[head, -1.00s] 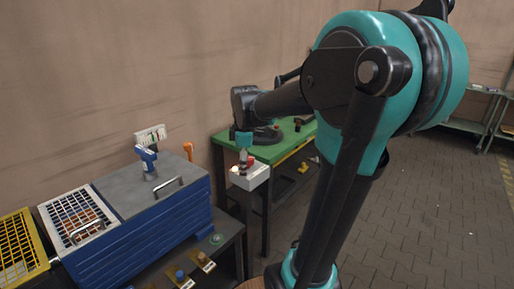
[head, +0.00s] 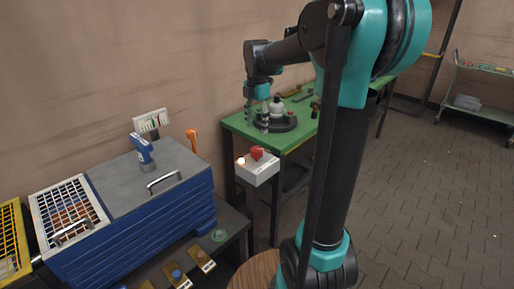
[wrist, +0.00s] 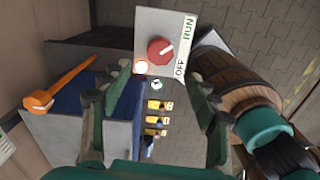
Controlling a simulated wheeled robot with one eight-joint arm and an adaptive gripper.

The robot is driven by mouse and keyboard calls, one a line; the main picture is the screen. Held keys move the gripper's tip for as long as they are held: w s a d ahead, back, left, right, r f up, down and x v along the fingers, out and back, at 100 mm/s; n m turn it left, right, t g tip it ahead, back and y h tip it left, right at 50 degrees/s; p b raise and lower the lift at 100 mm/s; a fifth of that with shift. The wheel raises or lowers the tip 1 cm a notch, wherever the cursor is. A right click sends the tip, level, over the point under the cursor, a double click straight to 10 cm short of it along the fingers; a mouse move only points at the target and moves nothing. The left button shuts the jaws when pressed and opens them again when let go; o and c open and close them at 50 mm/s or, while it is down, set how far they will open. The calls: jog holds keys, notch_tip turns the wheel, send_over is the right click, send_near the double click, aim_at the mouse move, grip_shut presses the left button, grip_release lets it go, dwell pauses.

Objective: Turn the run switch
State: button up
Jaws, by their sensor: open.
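The run switch is a red round knob (head: 257,153) on a pale box (head: 262,172). In the wrist view the knob (wrist: 160,50) shows a white mark slanting up and right, toward the RUN label (wrist: 188,28) rather than the OFF label (wrist: 180,69). A small pale lamp (wrist: 141,67) beside the knob looks lit. My gripper (head: 257,119) is open and empty, pointing down, and appears above and clear of the box in the head view. In the wrist view its two fingertips (wrist: 161,82) stand wide apart, below the knob in the picture.
A blue cabinet (head: 130,235) with a grey top carries a blue-white tool (head: 143,150). A green table (head: 236,121) holds a dark round part (head: 283,121). A wooden barrel (wrist: 235,85) is near the box.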

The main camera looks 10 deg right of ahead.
aim_at(257, 149)
notch_tip(257, 149, down, 10)
jog(key=shift+f, duration=0.15)
jog(key=shift+c, duration=0.4)
jog(key=c, duration=1.1)
